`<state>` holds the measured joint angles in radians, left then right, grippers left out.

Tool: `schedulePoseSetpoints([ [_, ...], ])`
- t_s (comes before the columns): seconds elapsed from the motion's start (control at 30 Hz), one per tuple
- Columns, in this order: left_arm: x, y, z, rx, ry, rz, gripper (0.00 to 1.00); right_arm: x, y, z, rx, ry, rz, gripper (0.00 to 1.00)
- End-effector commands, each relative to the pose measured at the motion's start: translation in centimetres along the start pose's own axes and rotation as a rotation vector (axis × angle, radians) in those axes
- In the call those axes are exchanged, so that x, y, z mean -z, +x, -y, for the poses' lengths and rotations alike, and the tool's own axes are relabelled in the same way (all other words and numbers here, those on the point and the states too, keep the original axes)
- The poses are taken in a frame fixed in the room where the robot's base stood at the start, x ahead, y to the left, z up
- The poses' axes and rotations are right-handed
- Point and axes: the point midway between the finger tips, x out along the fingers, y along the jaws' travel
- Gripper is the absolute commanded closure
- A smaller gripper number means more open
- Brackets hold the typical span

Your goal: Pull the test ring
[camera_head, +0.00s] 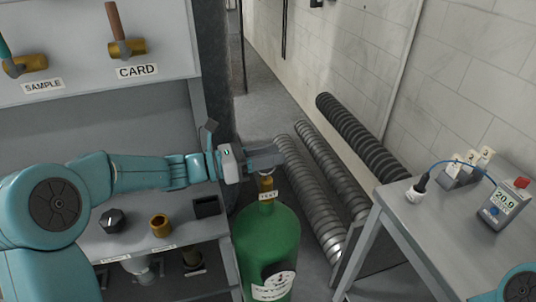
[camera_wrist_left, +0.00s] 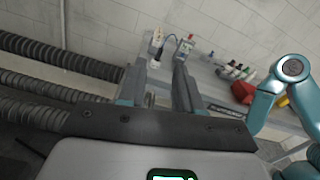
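A green gas cylinder (camera_head: 267,245) stands upright on the floor between the shelf and the bench. A brass fitting (camera_head: 266,184) is on its top, with a small white tag (camera_head: 268,196) that seems to read TEST. No separate ring can be made out; my gripper covers the area just above the fitting. My left gripper (camera_head: 272,156) is level over the cylinder top, pointing right. In the left wrist view its two fingers (camera_wrist_left: 158,80) are apart with nothing seen between them. My right gripper is not in view; part of my right arm (camera_head: 518,288) shows at the lower right.
A lower shelf holds a black knob (camera_head: 112,220) and a brass ring-shaped part (camera_head: 159,225). Ribbed hoses (camera_head: 318,190) lie behind. The bench (camera_head: 420,230) holds a gas meter (camera_head: 502,204).

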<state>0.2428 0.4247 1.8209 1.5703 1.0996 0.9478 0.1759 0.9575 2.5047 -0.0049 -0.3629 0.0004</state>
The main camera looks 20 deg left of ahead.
Motion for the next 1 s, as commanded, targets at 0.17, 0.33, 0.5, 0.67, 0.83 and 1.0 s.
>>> schedulePoseSetpoints([
  [0.17, 0.0, 0.0, -0.1, -0.001, 0.001, 0.0, 0.66, 0.0, 0.0, 0.0, 0.0, 0.0, 0.0, 0.66],
  [0.33, 0.0, -0.1, -0.1, -0.002, 0.001, 0.0, 0.66, 0.0, 0.1, 0.0, 0.0, 0.0, 0.0, 0.66],
  [0.5, 0.1, -2.2, -0.2, -0.006, 0.003, 0.001, 0.66, 0.0, 0.6, -0.2, 0.0, 0.0, 0.0, 0.66],
  [0.67, 0.2, -6.3, -0.2, -0.009, 0.004, 0.0, 0.66, 0.0, 1.3, -0.5, 0.0, 0.0, 0.0, 0.66],
  [0.83, 0.2, -10.9, -0.1, -0.008, 0.003, 0.001, 0.66, 0.0, 1.9, -0.7, 0.0, 0.0, 0.0, 0.66],
  [1.0, 0.1, -14.3, 0.1, -0.005, 0.003, 0.0, 0.66, 0.1, 2.3, -0.8, 0.0, 0.0, 0.0, 0.66],
])
